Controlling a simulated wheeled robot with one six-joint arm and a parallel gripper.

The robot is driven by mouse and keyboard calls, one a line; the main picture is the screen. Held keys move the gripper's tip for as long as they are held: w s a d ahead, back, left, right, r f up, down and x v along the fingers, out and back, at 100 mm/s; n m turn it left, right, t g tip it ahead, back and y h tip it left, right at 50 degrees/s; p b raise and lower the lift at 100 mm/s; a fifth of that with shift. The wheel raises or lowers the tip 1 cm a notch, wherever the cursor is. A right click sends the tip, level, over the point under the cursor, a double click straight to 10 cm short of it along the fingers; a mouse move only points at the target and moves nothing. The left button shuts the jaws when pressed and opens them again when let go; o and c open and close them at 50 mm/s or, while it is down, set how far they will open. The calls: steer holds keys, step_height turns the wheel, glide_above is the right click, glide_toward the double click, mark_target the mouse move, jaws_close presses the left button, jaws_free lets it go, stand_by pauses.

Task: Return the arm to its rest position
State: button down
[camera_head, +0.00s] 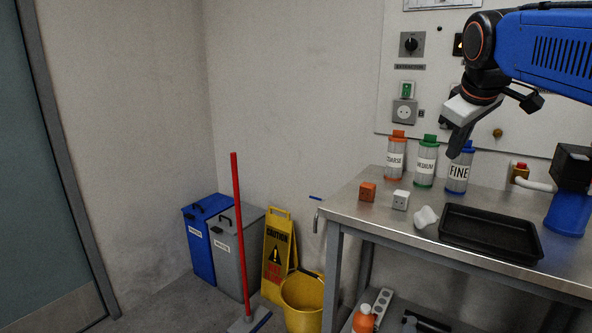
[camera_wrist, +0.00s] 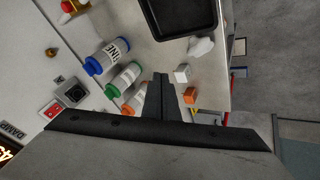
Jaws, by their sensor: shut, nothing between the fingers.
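My gripper (camera_head: 455,152) hangs from the blue arm at the upper right of the head view, above the steel bench and in front of the labelled bottles. Its dark fingers are shut with nothing between them. In the wrist view my gripper (camera_wrist: 160,76) shows closed fingertips pointing over the bench, beside the bottles and the cubes. The fingers look apart from everything on the bench, with the blue-capped FINE bottle (camera_head: 458,173) closest behind them in the head view.
The steel bench (camera_head: 345,208) bears COARSE (camera_head: 395,160) and MEDIUM (camera_head: 426,165) bottles, an orange cube (camera_head: 367,191), a white cube (camera_head: 400,200), a white lump (camera_head: 425,216) and a black tray (camera_head: 490,250). A wall panel (camera_head: 450,75) stands behind. Bins, a caution sign (camera_head: 277,250) and a yellow bucket (camera_head: 302,300) stand left.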

steer(key=s+a+f+m+y, duration=0.1)
steer(key=s+a+f+m, duration=0.1)
steer(key=s+f, duration=1)
steer(key=s+a+f+m+g+y, duration=0.1)
steer(key=s+a+f+m, duration=0.2)
steer(key=s+f, duration=0.8)
step_height(320, 180, down, 8)
steer(key=shift+s+a+r+m+g, duration=0.15)
steer(key=shift+s+a+m+g, duration=0.2)
steer(key=shift+a, duration=0.25)
